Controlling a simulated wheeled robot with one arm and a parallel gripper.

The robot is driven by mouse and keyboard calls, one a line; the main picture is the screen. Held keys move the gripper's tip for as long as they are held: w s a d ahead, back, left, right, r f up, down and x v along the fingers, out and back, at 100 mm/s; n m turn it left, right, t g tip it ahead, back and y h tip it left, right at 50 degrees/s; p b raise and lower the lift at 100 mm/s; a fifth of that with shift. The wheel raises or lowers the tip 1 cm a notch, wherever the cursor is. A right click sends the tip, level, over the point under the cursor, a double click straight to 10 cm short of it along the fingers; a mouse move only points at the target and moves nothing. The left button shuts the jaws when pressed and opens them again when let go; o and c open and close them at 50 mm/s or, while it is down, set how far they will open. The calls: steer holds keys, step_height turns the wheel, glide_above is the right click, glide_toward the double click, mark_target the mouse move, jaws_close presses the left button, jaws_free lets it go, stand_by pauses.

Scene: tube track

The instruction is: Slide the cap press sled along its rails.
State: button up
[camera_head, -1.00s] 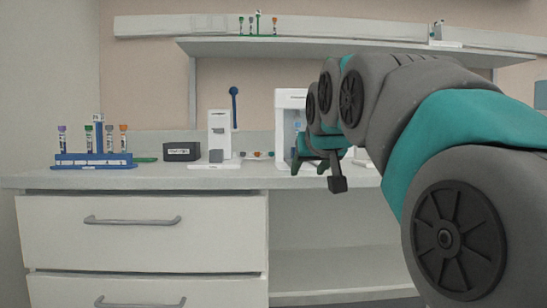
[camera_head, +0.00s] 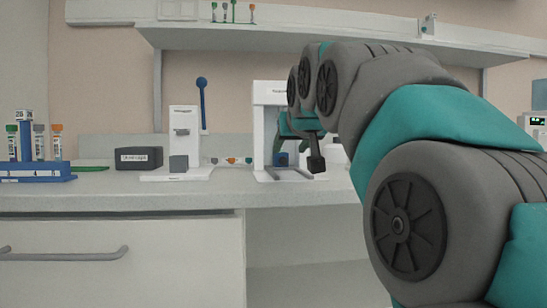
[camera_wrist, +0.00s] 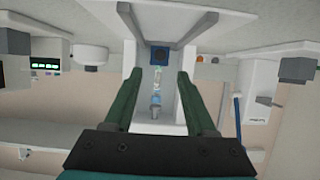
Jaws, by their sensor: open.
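The cap press is a white frame (camera_head: 268,118) on the bench, with two dark rails (camera_wrist: 129,18) at its base. Its sled appears to be the blue block with a dark round hole (camera_wrist: 159,56); it sits between the rails and partly shows in the head view (camera_head: 283,159). A clear tube with a blue part (camera_wrist: 156,88) is in line with the block in the wrist view. My gripper (camera_wrist: 157,78) is open, its green fingers on either side of the tube and apart from the block. In the head view my gripper (camera_head: 298,138) is at the press and covers part of it.
Left of the press stand a white device (camera_head: 184,135) with a blue lever (camera_head: 202,95), a black labelled box (camera_head: 139,158) and a blue tube rack (camera_head: 38,173). Several coloured caps (camera_head: 231,161) lie between device and press. A shelf (camera_head: 330,40) runs above.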

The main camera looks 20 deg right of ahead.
mark_target(283, 159)
steer(key=b+x, duration=0.1)
steer(key=x, duration=0.6)
steer(key=shift+w+f, duration=0.15)
steer(key=shift+w, duration=0.1)
jaws_close()
stand_by(1.2)
